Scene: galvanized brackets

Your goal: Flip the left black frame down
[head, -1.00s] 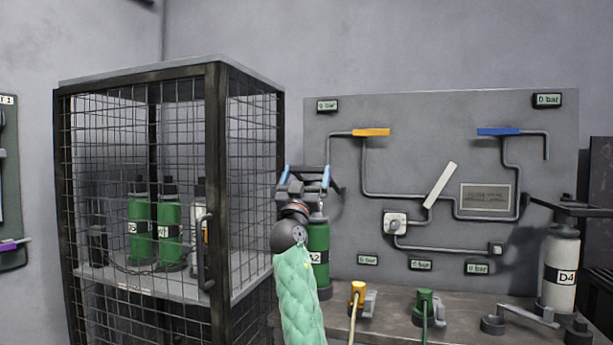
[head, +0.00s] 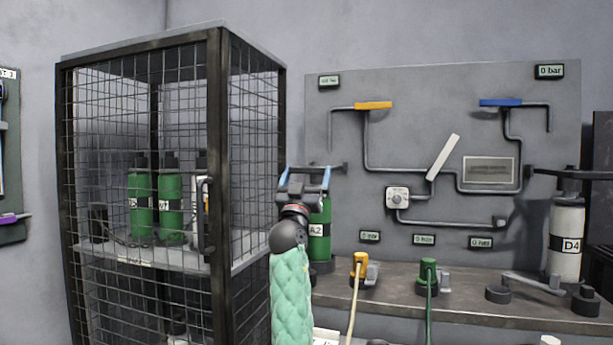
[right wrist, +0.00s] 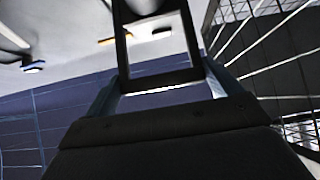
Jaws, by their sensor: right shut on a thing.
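The left black frame (right wrist: 157,72) shows in the right wrist view as a dark rectangular loop between the two fingers of my right gripper (right wrist: 163,88). In the head view my right gripper (head: 305,176), with blue fingers, is shut on this frame in front of the panel's left edge. A dark end of the frame (head: 340,168) sticks out to the right of the fingers. The rest is hidden behind the gripper. A green bottle (head: 320,230) stands just behind and below the gripper, partly covered by my arm. My left gripper is not in view.
A mesh cage (head: 218,150) with bottles stands close on the left. A grey pipe panel (head: 420,120) is behind. The bench (head: 455,300) carries yellow and green connectors. A white D4 bottle (head: 566,240) stands at the right under another black frame (head: 570,175).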

